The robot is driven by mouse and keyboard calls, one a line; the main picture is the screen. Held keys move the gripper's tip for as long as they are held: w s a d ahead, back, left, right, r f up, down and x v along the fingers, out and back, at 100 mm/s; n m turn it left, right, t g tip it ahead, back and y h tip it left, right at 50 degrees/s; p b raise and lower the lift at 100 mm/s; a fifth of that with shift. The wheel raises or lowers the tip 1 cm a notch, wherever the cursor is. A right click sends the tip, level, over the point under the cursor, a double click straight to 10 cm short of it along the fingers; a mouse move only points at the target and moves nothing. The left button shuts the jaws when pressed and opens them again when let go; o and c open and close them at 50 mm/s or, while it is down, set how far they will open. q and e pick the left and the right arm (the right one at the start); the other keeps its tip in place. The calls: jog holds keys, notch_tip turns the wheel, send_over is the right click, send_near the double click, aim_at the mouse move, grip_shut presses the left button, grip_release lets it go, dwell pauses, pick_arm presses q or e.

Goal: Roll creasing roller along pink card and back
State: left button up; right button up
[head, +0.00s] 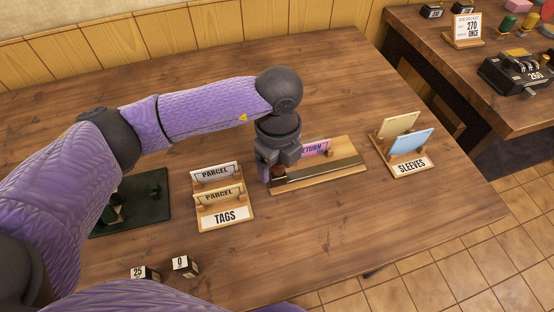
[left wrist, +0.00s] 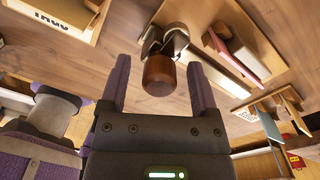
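The pink card (head: 316,148), marked with the word RETURN, stands upright on a wooden board (head: 345,182) with a dark strip along its front. The creasing roller's brown wooden handle (left wrist: 159,76) points toward the left wrist camera, with metal parts behind it. My left gripper (left wrist: 160,88) is open around the handle, with a finger on either side and a visible gap to each. In the head view my left gripper (head: 272,172) points down at the board's left end and hides most of the roller. My right gripper is not in view.
A TAGS holder (head: 224,216) with PARCEL cards stands left of the board. A SLEEVES holder (head: 410,168) stands right of it. A dark green tray (head: 155,208) lies far left, partly behind my arm. Two numbered cubes (head: 184,266) sit in front. The table's front right is clear.

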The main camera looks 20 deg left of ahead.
pick_arm(q)
grip_shut()
dwell(1.3)
